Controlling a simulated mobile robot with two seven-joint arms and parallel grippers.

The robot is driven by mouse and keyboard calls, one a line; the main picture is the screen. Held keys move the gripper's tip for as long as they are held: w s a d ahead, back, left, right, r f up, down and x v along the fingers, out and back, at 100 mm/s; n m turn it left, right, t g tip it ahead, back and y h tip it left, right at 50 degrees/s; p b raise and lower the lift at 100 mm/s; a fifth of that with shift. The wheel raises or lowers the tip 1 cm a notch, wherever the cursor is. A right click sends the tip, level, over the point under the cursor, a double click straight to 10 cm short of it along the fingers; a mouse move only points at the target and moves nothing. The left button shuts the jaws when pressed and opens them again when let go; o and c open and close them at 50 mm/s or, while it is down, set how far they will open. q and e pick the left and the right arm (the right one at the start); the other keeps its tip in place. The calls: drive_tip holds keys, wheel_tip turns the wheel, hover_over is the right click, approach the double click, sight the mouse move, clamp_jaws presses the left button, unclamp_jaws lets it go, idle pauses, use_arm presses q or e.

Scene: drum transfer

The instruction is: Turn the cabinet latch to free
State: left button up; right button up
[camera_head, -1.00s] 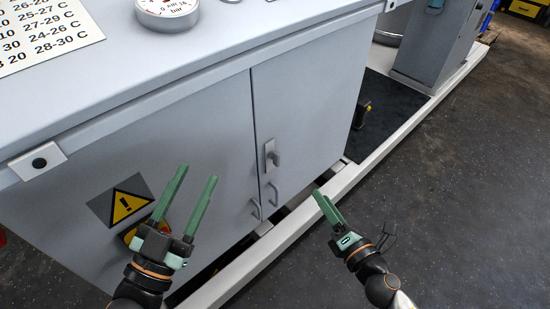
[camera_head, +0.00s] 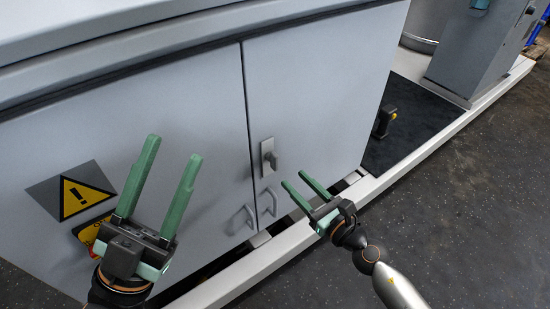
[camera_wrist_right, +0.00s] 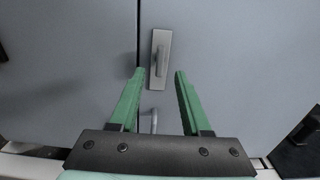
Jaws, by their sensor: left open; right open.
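The cabinet latch (camera_head: 268,157) is a small grey plate with a turn handle on the right door, beside the seam between the two doors. In the right wrist view the latch (camera_wrist_right: 160,60) is beyond the fingertips and between them in the picture, its handle roughly upright. My right gripper (camera_head: 294,179) is open and empty, below and right of the latch in the head view; in the wrist view its fingers (camera_wrist_right: 158,72) point at the door. I see no contact with the latch. My left gripper (camera_head: 173,148) is open and empty in front of the left door.
Two grey pull handles (camera_head: 268,203) sit below the latch. A yellow warning sign (camera_head: 72,196) is on the left door. A pale floor rail (camera_head: 385,180) runs along the cabinet's base.

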sight(277, 162)
drive_tip(key=b+x, duration=0.1)
drive_tip(key=x, duration=0.8)
drive_tip(key=shift+w+a, duration=0.15)
drive_tip(key=shift+w, duration=0.15)
drive_tip(key=shift+c, duration=0.2)
clamp_jaws()
